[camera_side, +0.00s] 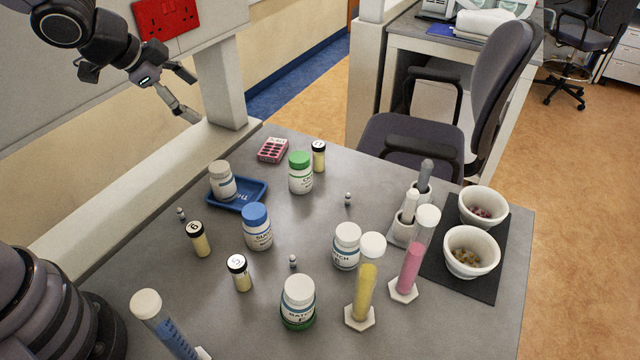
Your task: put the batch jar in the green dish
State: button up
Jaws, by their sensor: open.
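A white-capped jar (298,296), whose small label seems to read "BATCH", stands upright at the front middle of the table. A green rim, the green dish (298,325), shows around its base. The jar appears to sit in it, and most of the dish is hidden by the jar. My gripper (188,96) is at the upper left, high above the table and far from the jar. Its fingers are spread, with nothing between them.
Other jars stand nearby: blue-capped (257,227), green-capped (300,173), white-capped (346,246), and one in a blue tray (252,203). Small vials, a pink rack (273,150) and tall tubes (365,280) crowd the table. Two mortars stand on a dark mat (490,285) at right.

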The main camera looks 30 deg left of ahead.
jog(key=s+a+r+n+y, duration=0.3)
jog(key=s+a+r+n, duration=0.2)
jog(key=s+a+r, duration=0.2)
jog(key=s+r+n, duration=0.1)
jog(key=s+n, duration=0.1)
jog(key=s, duration=0.4)
jog(key=s+r+n+g+h, duration=0.1)
jog(key=s+r+n, duration=0.1)
jog(key=s, duration=0.5)
jog(key=shift+r+n+g, duration=0.2)
jog(key=shift+n+g, duration=0.1)
jog(key=shift+n, duration=0.3)
